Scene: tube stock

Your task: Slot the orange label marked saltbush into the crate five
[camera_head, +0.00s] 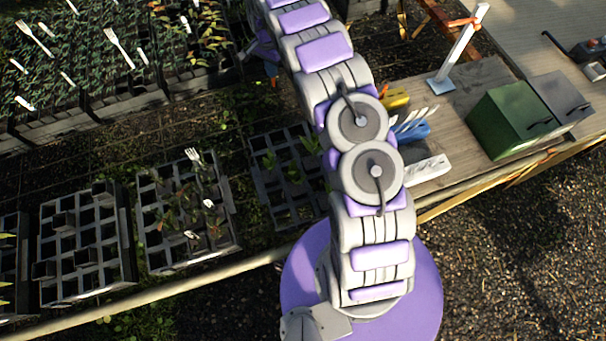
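I cannot make out an orange label marked saltbush, and no crate number is legible. Another crate (8,265) is cut off by the left edge. A yellow holder (396,98), a blue holder (412,131) with white labels and a white holder (427,169) stand on the bench beside my arm. My arm runs up past the top edge, and I cannot make out my gripper.
The wooden bench (455,120) carries a green box (510,118), a grey box (560,100) and a white upright stand (460,45). Large seedling trays (90,100) with white labels fill the upper left. A pale rail (150,297) crosses in front. Gravel lies at lower right.

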